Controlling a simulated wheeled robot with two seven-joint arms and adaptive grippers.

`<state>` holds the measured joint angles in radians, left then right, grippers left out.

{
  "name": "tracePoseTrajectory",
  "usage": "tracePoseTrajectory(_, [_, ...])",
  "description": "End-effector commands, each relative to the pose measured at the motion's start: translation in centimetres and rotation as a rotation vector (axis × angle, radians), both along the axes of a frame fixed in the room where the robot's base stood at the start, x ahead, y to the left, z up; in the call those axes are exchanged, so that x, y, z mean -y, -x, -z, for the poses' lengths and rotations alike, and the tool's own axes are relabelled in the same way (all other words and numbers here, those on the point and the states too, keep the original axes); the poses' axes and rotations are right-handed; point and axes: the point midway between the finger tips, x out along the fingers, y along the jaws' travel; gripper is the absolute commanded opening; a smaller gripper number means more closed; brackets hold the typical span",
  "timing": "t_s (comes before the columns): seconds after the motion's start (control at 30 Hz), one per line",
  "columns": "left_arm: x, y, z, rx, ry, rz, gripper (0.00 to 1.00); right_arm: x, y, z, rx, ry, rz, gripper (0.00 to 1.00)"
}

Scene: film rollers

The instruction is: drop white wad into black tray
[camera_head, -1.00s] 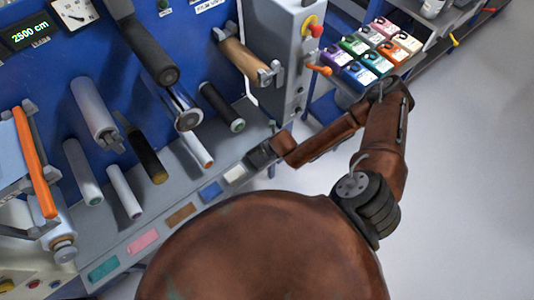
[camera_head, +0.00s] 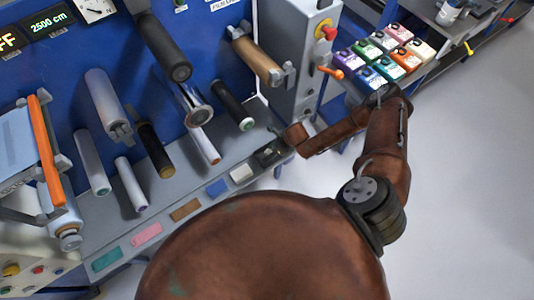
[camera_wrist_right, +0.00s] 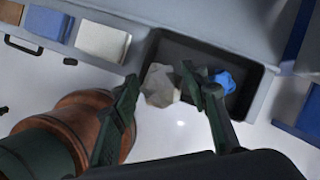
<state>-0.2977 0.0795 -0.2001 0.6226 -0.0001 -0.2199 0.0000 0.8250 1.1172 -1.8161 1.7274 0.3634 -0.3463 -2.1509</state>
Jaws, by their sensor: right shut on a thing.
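The white wad (camera_wrist_right: 160,85) is a crumpled pale lump between the fingertips of my right gripper (camera_wrist_right: 157,80) in the right wrist view. The gripper is shut on it, in front of the left part of the black tray (camera_wrist_right: 180,43). The height above the tray is hard to tell. A crumpled blue wad (camera_wrist_right: 225,81) lies in the right part of the tray. In the head view my right gripper (camera_head: 272,151) is small and dark at the tray, and the white wad cannot be made out there. My left gripper is not in view.
A white pad (camera_head: 241,172), a blue pad (camera_head: 216,188) and other coloured pads line the ledge left of the tray. Rollers (camera_head: 205,145) stick out from the blue panel above. Coloured boxes (camera_head: 383,60) stand at the upper right. Floor (camera_head: 470,170) at right is clear.

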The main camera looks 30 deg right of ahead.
Motion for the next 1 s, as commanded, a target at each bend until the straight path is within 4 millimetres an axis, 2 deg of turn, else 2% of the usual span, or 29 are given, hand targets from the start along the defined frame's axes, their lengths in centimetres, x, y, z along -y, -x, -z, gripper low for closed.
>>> tracePoseTrajectory(0.03, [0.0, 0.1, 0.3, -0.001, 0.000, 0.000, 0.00, 0.0, -0.8, 1.2, 0.000, 0.000, 0.000, 0.29])
tracePoseTrajectory(0.2, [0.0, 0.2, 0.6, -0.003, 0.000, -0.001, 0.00, 0.2, -2.4, 3.0, 0.000, 0.000, 0.000, 0.29])
tracePoseTrajectory(0.37, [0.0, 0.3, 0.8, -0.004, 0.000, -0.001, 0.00, 0.3, -3.1, 3.8, 0.000, 0.000, 0.001, 0.29])
tracePoseTrajectory(0.5, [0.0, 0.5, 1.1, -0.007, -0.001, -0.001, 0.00, 0.3, -3.1, 6.0, -0.003, -0.002, 0.002, 0.29])
tracePoseTrajectory(0.6, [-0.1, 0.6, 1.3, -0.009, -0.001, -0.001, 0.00, 0.3, -3.2, 6.8, -0.001, 0.000, 0.002, 0.29])
tracePoseTrajectory(1.0, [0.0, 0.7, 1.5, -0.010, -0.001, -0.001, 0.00, 0.3, -3.2, 7.3, 0.000, 0.000, 0.000, 0.29])
